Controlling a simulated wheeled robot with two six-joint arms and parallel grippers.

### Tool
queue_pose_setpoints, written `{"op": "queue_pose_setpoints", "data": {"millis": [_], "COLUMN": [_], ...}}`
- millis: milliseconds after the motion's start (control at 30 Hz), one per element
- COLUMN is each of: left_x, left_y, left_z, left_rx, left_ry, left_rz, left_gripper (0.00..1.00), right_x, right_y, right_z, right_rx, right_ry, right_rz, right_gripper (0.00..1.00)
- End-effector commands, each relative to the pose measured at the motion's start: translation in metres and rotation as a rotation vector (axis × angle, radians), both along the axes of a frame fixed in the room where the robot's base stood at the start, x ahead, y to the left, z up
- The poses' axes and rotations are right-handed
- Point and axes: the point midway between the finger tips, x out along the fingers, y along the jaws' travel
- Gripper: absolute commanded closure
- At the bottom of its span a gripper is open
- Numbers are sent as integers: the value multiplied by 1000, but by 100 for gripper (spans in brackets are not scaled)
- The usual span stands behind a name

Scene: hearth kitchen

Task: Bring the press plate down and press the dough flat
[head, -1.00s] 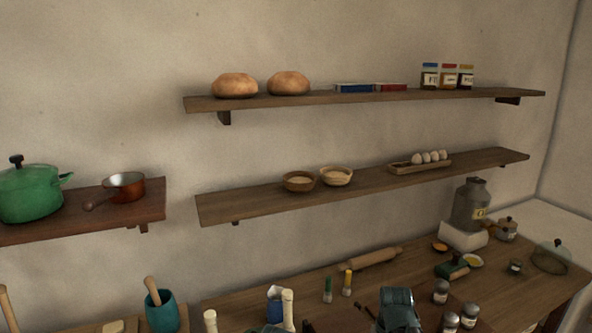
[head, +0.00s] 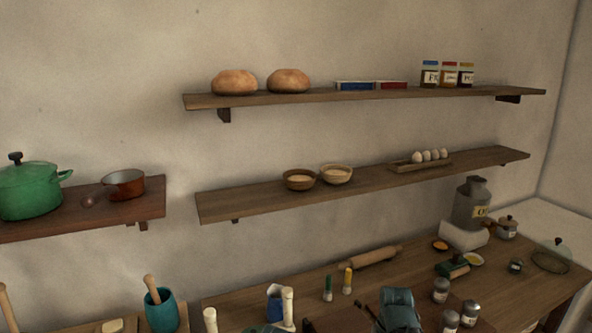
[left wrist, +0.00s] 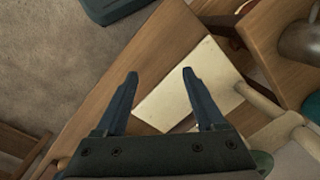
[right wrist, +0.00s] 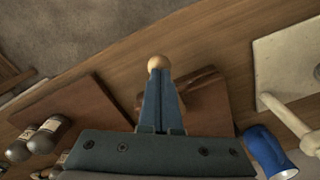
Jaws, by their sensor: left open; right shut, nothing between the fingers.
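In the right wrist view my right gripper (right wrist: 161,76) is shut and empty. A round pale wooden knob (right wrist: 158,62) shows right at its fingertips; I cannot tell whether they touch it. Beneath and beside the fingers is a reddish-brown wooden slab (right wrist: 207,104), which looks like the press plate. Slabs seem stacked there, and I see no dough. In the head view my right gripper (head: 398,311) is at the bottom edge and hides the press area. My left gripper (left wrist: 160,74) is open and empty above a cream board (left wrist: 192,92) in the left wrist view.
A brown board (right wrist: 72,118) and dark jars (right wrist: 46,136) lie left of the right gripper. A blue cup (right wrist: 266,150) and a pale post (right wrist: 288,118) stand to its right. A rolling pin (head: 372,257) lies at the back of the counter. Shelves hang above.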

Motion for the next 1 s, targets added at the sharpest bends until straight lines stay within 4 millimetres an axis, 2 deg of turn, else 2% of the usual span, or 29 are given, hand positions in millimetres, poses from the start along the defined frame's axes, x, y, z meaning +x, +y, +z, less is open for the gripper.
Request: {"op": "queue_pose_setpoints", "data": {"millis": [267,1000], "left_x": [0,0], "left_y": [0,0], "left_z": [10,80], "left_rx": [1,1], "left_ry": [0,0], "left_rz": [-4,-5], "left_gripper": [29,29], "right_x": [0,0], "right_y": [0,0], "right_z": [10,80], "right_rx": [0,0], "right_ry": [0,0], "right_rz": [0,0], "right_gripper": [100,100]}}
